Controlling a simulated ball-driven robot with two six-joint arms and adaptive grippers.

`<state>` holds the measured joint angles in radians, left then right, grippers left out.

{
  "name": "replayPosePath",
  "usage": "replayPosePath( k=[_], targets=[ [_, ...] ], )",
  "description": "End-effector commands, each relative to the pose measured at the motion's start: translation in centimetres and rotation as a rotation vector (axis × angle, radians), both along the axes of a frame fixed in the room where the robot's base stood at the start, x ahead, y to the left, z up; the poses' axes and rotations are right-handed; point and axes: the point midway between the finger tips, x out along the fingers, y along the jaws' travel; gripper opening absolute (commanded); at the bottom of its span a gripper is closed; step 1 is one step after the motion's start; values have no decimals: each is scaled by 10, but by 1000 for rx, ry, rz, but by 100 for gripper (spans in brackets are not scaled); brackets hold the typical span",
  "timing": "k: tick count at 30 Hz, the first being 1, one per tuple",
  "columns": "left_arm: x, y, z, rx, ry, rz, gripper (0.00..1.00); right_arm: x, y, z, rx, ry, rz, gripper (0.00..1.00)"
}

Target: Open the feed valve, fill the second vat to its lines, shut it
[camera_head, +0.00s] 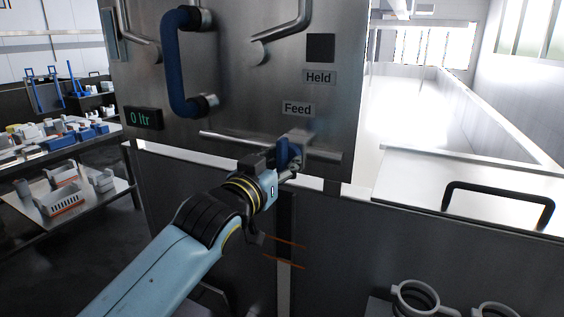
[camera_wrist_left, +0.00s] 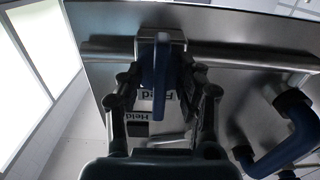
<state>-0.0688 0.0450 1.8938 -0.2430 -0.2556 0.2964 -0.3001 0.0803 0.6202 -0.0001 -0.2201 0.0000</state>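The feed valve's blue handle (camera_head: 283,152) sits on a horizontal steel pipe below the "Feed" label (camera_head: 298,108). My left gripper (camera_head: 287,168) is at the valve. In the left wrist view its two fingers (camera_wrist_left: 163,82) stand apart on either side of the blue handle (camera_wrist_left: 161,70), with gaps showing, so it looks open around the handle. The display (camera_head: 143,118) reads "0 ltr". Two orange lines (camera_head: 284,262) show below, by a vertical strip in the dark front panel. The liquid level cannot be made out. My right gripper is not in view.
A large blue grab handle (camera_head: 174,65) stands out from the steel panel at upper left. A black handle (camera_head: 500,190) is on the steel cover at right. Ring-shaped parts (camera_head: 416,297) are at lower right. Trays and bottles fill the benches (camera_head: 70,215) at left.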

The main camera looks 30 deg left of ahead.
Motion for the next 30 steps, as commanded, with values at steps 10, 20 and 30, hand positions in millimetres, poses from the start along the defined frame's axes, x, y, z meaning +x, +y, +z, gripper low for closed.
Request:
replayPosePath(
  k=[10, 20, 30],
  targets=[
    [-8, -1, 0, 1, -1, 0, 36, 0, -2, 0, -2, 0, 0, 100],
    [-77, -4, -1, 1, 2, 0, 36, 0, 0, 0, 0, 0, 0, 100],
    [-119, -7, 0, 1, 0, 0, 36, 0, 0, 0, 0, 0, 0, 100]
  ],
)
